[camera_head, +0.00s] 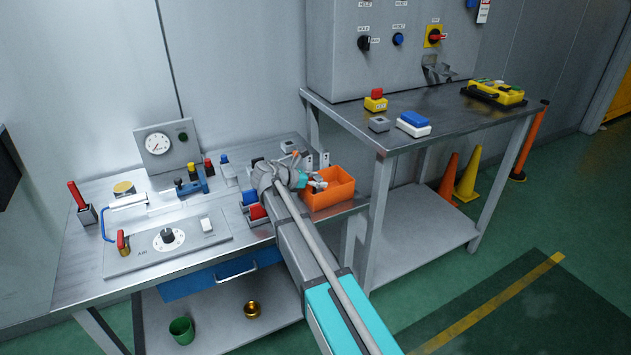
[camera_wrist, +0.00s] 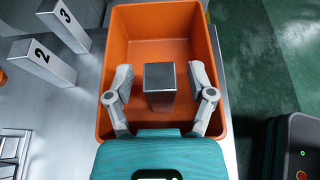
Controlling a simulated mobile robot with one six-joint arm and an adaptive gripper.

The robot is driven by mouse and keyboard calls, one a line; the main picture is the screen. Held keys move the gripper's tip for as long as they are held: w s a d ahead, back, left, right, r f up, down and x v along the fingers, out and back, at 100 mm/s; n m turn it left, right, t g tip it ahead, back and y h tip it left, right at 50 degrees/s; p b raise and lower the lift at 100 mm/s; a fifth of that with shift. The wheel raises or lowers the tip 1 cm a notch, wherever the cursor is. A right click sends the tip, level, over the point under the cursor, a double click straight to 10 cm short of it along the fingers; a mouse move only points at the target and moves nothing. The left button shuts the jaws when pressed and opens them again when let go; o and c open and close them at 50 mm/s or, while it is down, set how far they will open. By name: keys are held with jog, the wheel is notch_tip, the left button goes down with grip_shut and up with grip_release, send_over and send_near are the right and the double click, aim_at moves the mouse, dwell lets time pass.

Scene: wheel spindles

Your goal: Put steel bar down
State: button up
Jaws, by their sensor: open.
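The steel bar (camera_wrist: 160,90) is a grey block with a square end facing the camera, seen inside the orange bin (camera_wrist: 203,30) in the wrist view. My gripper (camera_wrist: 160,76) is open, with one finger on each side of the bar and a visible gap on both sides. I cannot tell whether the bar touches the bin floor. In the head view my gripper (camera_head: 316,183) is at the orange bin (camera_head: 335,198) on the workbench's right end; the bar cannot be made out there.
Grey blocks marked 2 (camera_wrist: 42,62) and 3 (camera_wrist: 65,22) stand left of the bin. The left bench (camera_head: 85,275) holds a gauge panel (camera_head: 167,146), a dial panel (camera_head: 150,248) and small tools. A taller table (camera_head: 455,125) stands close on the right.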

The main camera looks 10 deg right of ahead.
jog(key=p+v, duration=0.4)
jog(key=v, duration=0.8)
jog(key=shift+p, duration=0.35)
